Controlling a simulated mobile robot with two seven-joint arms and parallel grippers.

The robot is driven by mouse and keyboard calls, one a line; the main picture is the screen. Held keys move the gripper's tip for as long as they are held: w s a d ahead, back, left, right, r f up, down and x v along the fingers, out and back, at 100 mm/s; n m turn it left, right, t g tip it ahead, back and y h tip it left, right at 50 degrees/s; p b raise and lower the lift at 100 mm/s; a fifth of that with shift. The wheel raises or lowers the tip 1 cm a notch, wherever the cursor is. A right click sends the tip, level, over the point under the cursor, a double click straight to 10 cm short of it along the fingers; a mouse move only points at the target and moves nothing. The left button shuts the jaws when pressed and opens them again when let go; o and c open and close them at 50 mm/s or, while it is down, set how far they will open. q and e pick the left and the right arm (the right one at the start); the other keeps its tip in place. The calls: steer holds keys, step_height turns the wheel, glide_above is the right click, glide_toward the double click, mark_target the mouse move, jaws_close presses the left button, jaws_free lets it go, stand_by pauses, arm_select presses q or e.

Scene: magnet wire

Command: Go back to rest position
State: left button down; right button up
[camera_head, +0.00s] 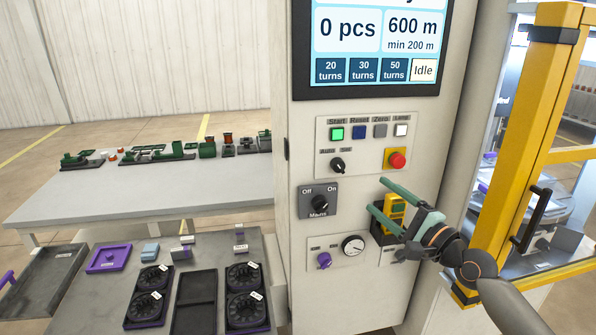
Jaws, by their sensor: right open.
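My right gripper (376,194) comes in from the lower right in front of the grey machine cabinet. Its two green fingers are apart, and nothing is clearly held between them. A yellow handheld device (394,212) sits in a black holder (385,229) on the cabinet front, beside and partly behind the fingers. I cannot tell whether the fingers touch it. My left gripper is not in view.
The cabinet carries a screen (372,45) reading Idle, a red button (397,160) and a mains switch (318,203). A yellow frame (520,140) with a black handle (531,219) stands close to my right arm. Workbenches (230,187) with parts and trays are at left.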

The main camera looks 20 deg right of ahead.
steer(key=s+a+f+n+g, duration=0.2)
steer(key=a+f+n, duration=0.1)
steer(key=f, duration=0.5)
steer(key=s+a+f+n+g, duration=0.1)
steer(key=s+a+f+n, duration=0.15)
steer(key=f, duration=0.55)
steer(key=s+a+f+n+g, duration=0.2)
steer(key=a+f+n, duration=0.2)
steer(key=f, duration=0.4)
steer(key=s+a+f+n+g+p, duration=0.1)
steer(key=s+a+f+n+g, duration=0.4)
steer(key=s+a+f+n, duration=0.7)
steer(key=s+a+f, duration=0.2)
steer(key=s+a, duration=0.1)
steer(key=shift+s+a+f, duration=0.25)
steer(key=shift+s, duration=0.15)
steer(key=shift+n, duration=0.25)
